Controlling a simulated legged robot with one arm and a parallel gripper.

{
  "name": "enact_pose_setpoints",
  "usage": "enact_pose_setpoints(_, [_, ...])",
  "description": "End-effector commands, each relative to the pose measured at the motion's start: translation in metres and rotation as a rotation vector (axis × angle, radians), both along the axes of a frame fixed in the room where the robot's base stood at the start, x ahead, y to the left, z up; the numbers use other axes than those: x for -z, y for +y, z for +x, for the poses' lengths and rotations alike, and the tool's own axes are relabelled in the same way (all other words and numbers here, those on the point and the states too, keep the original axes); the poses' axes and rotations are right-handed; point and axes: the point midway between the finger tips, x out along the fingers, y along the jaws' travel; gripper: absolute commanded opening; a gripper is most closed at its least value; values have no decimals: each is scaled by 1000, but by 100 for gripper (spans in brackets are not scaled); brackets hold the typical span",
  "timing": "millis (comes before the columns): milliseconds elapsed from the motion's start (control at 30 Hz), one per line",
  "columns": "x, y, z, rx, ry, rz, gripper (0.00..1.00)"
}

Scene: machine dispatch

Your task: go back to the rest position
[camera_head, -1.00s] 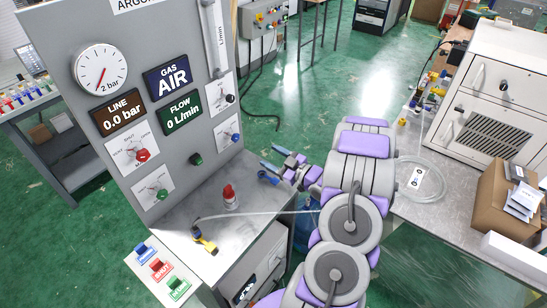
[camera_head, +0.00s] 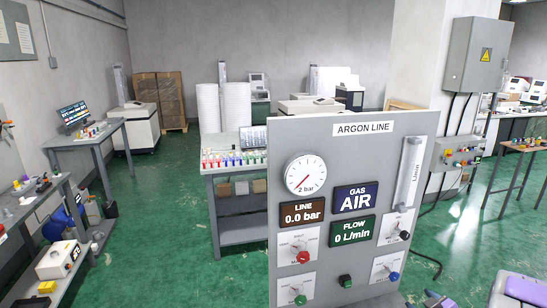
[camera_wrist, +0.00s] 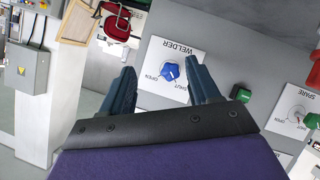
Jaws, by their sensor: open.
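My gripper (camera_wrist: 158,92) is open and empty in the wrist view, its two blue-grey fingers apart. Between and beyond the fingertips is the panel's WELDER plate with a blue knob (camera_wrist: 170,72), apart from the fingers as far as I can tell. In the head view only the tip of my gripper (camera_head: 435,300) and part of my purple-and-grey arm show at the bottom right edge. The grey argon line panel (camera_head: 345,145) stands in front of me. Its displays read LINE 0.0 bar, GAS AIR and FLOW 0 L/min.
Behind the panel is a table (camera_head: 236,228) with several coloured bottles. Workbenches stand at left and a grey electrical cabinet (camera_head: 478,55) at right. Green floor is open between them.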

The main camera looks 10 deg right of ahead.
Motion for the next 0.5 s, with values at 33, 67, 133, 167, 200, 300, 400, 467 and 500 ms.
enact_pose_setpoints(33, [-11,6,6,25,45,-25,61])
enact_pose_setpoints(67, [-15,8,7,48,79,-35,61])
enact_pose_setpoints(133, [-26,14,7,102,147,-53,61])
enact_pose_setpoints(167, [-31,17,6,126,177,-59,61])
enact_pose_setpoints(200, [-38,23,4,158,214,-64,61])
enact_pose_setpoints(300, [-54,41,-6,237,302,-61,61])
enact_pose_setpoints(400, [-68,66,-22,309,386,-40,61])
enact_pose_setpoints(467, [-75,84,-34,349,437,-18,61])
enact_pose_setpoints(500, [-80,98,-43,373,469,-2,61])
